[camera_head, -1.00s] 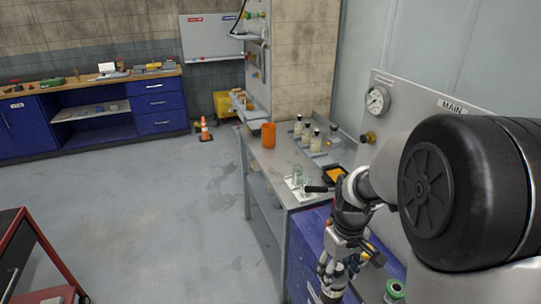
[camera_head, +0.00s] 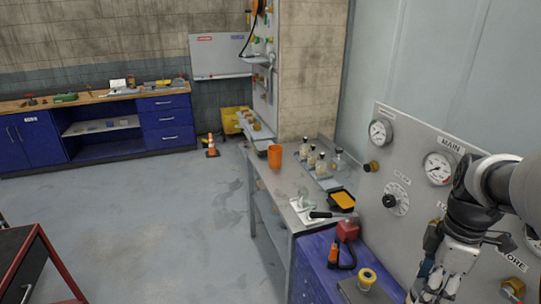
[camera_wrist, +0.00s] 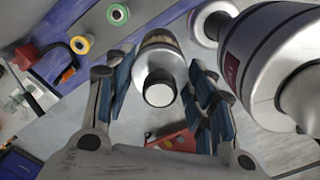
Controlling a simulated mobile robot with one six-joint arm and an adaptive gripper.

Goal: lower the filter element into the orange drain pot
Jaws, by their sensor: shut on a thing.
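The orange drain pot (camera_head: 275,157) stands upright on the grey metal table, near its far left end in the head view. My gripper (camera_head: 432,284) is at the lower right of that view, well apart from the pot, and partly cut off by the frame. In the wrist view my gripper (camera_wrist: 163,75) has its blue-padded fingers on both sides of a silvery cylinder with a pale round end, which I take as the filter element (camera_wrist: 158,92). The cylinder is held clear of the surfaces below. I cannot make it out in the head view.
Several small bottles (camera_head: 311,158) stand right of the pot. A black tray with yellow inside (camera_head: 342,200) and glassware (camera_head: 303,200) are nearer. A red item (camera_head: 347,230) sits on the blue cabinet. The gauge panel (camera_head: 410,160) rises at the right.

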